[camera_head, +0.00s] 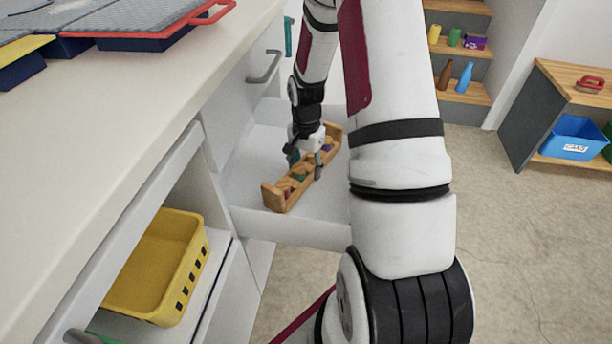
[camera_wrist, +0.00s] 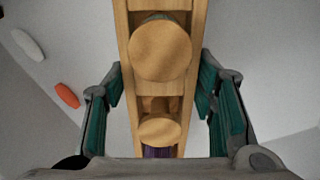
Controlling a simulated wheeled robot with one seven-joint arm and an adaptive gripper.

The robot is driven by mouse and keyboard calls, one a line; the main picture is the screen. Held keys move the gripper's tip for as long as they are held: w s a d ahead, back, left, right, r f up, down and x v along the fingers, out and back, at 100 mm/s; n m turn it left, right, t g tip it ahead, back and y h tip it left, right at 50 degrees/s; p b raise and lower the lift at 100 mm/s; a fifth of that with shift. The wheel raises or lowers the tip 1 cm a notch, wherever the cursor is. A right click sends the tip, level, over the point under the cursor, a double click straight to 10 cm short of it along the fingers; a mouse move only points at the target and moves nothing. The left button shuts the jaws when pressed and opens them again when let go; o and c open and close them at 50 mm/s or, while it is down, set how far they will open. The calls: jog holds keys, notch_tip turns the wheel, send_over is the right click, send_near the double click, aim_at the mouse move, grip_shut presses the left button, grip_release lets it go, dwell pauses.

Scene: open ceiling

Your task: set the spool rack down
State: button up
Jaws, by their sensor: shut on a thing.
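The spool rack (camera_head: 275,199) is a long narrow wooden holder with colored spools in it, at or just above the floor of a pulled-out white drawer (camera_head: 325,228) in the head view. I cannot tell whether it touches the drawer floor. My gripper (camera_head: 306,168) reaches down from above and is shut on the rack. In the wrist view the rack (camera_wrist: 122,28) runs up the middle, with round wooden spool ends and a purple spool low down. The green-padded fingers of my gripper (camera_wrist: 160,90) stand on either side of it.
A white counter (camera_head: 120,130) with trays lies at left. A yellow bin (camera_head: 150,275) sits in a lower opening. Shelves with bottles (camera_head: 464,78) and a blue bin (camera_head: 572,140) stand at right. White (camera_wrist: 27,45) and orange (camera_wrist: 67,95) ovals lie left of the rack.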

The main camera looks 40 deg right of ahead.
jog(key=shift+f+b, duration=0.4)
jog(key=shift+f, duration=0.85)
jog(key=shift+f, duration=0.1)
jog(key=o, duration=1.4)
jog(key=shift+f, duration=0.1)
